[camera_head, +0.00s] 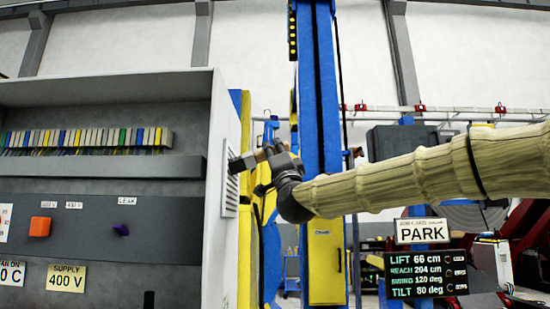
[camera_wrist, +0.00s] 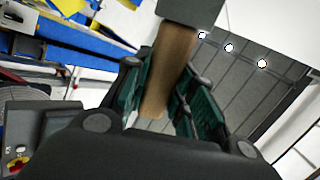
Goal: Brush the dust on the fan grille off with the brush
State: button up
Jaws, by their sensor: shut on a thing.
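The fan grille (camera_head: 231,190) is on the right side wall of the grey cabinet, seen nearly edge-on in the head view. In the wrist view its grey slats (camera_wrist: 245,85) fill the right side, with three white round spots, apparently dust, in a slanting row (camera_wrist: 228,48). My gripper (camera_head: 266,160) is beside the grille. In the wrist view my gripper (camera_wrist: 160,95) is shut around the wooden handle of the brush (camera_wrist: 169,70). The brush's dark head (camera_wrist: 190,10) points toward the grille at the top edge. Its bristles are cut off, so I cannot tell whether they touch.
The open-fronted cabinet (camera_head: 100,185) stands close on the left. A blue column (camera_head: 318,90) with a yellow box (camera_head: 326,262) stands behind my gripper. A readout panel (camera_head: 425,275) under a PARK sign (camera_head: 422,231) is at right, below my arm.

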jog(key=shift+s+b, duration=0.55)
jog(key=shift+s, duration=0.7)
jog(key=w+r+p, duration=0.1)
jog(key=w+p, duration=0.4)
jog(key=w, duration=0.6)
jog(key=shift+w+r, duration=0.25)
jog(key=shift+w, duration=0.05)
dwell(0.5)
jog(key=shift+d+b, duration=0.8)
jog(key=shift+d, duration=2.2)
jog(key=shift+d, duration=1.5)
